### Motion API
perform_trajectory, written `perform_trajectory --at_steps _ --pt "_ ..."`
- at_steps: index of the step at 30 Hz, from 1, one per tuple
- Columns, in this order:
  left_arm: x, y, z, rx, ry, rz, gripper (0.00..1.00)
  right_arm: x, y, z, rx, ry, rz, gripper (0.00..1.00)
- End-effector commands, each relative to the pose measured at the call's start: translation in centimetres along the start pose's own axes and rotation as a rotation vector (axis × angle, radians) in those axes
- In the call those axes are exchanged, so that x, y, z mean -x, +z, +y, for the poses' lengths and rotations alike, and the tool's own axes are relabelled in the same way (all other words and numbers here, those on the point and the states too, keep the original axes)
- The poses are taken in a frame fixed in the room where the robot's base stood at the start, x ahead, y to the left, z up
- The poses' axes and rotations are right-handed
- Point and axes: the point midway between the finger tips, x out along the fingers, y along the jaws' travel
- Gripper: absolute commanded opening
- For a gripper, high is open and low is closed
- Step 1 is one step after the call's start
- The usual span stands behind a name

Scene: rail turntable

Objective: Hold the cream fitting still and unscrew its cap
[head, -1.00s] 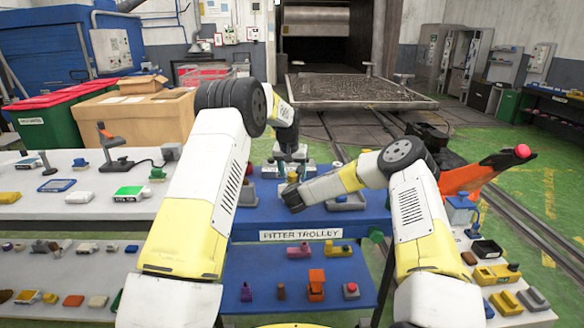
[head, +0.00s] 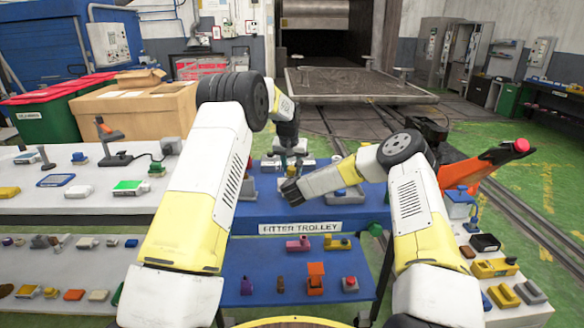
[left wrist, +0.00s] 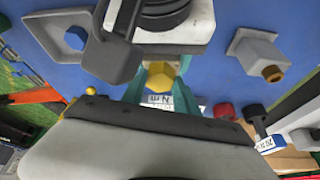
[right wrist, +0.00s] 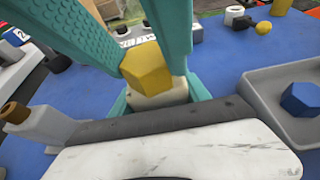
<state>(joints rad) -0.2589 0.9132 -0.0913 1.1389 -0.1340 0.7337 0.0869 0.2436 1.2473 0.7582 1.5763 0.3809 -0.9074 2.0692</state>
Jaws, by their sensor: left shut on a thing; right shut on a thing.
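The cream fitting (right wrist: 155,98) stands upright on the blue trolley top, with a yellow six-sided cap (right wrist: 147,70) on its upper end. In the right wrist view my right gripper (right wrist: 160,96) is shut on the fitting's cream body from the side. The teal fingers of my left gripper (left wrist: 160,82) reach down from above and are shut on the cap, which also shows in the left wrist view (left wrist: 160,75). In the head view both hands meet over the trolley and mostly hide the fitting. I cannot tell whether cap and body are apart.
Close by stand a grey tray with a blue hexagonal piece (right wrist: 302,99) and a grey fitting with a brown end (left wrist: 258,55). The trolley (head: 250,208) has a lower shelf with several small parts. A white bench (head: 90,206) with more parts lies left.

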Motion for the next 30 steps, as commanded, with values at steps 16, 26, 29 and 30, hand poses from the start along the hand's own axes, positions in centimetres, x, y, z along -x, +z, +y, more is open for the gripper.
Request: perform_trajectory --at_steps 16,26,29,30 --pt "-0.01 -0.1 0.4 0.454 -0.185 0.001 0.0 -0.01 0.11 -0.05 0.0 -0.001 -0.002 0.0" --pt "-0.17 -0.18 0.68 0.546 -0.225 0.002 0.0 -0.01 0.12 -0.08 -0.001 -0.002 -0.002 0.0" --pt "-0.24 -0.34 0.76 0.69 -0.284 0.004 0.0 -0.01 0.12 -0.08 -0.001 -0.002 -0.002 0.0" --pt "-0.28 -0.32 0.79 0.748 -0.309 0.003 0.0 -0.01 0.12 -0.08 -0.001 -0.002 -0.002 0.0"
